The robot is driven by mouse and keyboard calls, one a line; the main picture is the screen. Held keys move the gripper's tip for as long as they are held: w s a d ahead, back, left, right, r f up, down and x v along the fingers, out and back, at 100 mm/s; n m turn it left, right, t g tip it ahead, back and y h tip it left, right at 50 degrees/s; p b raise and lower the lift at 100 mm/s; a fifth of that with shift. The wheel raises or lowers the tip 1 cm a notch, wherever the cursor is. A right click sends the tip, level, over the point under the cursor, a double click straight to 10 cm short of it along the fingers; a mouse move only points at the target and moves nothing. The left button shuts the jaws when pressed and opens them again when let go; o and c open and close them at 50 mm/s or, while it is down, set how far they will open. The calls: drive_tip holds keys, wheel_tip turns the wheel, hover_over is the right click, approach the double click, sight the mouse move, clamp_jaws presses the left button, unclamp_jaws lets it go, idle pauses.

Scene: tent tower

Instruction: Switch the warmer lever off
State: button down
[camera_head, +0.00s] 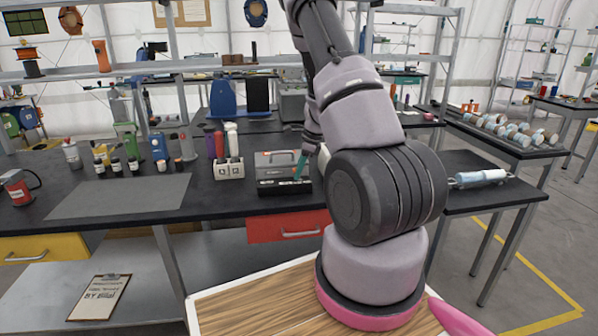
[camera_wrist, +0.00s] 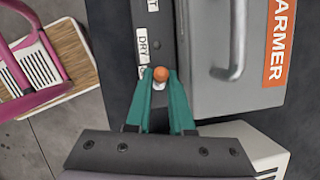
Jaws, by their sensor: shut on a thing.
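The warmer (camera_head: 275,160) is a grey box with a handle and a dark front strip, standing on the black bench. In the wrist view its grey lid, metal handle and orange label (camera_wrist: 278,40) fill the upper right. The lever (camera_wrist: 160,73) has an orange tip and a pale base, and stands on the dark strip (camera_wrist: 147,22) near the "DRY" marking. My gripper (camera_wrist: 161,83) has teal fingers, one on each side of the lever, shut on it. It also shows at the warmer's front right in the head view (camera_head: 300,166). The marking beside the lever is partly hidden.
A white two-slot holder (camera_head: 229,169) with bottles stands just left of the warmer. Small jars (camera_head: 115,166) and a grey mat (camera_head: 120,196) lie farther left. A red drawer (camera_head: 287,227) is below the bench edge. Bench right of the warmer is largely hidden by my arm.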

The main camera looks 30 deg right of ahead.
drive_tip(key=shift+a+h, duration=0.1)
drive_tip(key=shift+h, duration=0.4)
drive_tip(key=c, duration=1.1)
unclamp_jaws()
drive_tip(key=shift+c, duration=0.2)
drive_tip(key=v, duration=1)
drive_tip(key=shift+r, duration=0.4)
drive_tip(key=shift+w, duration=0.1)
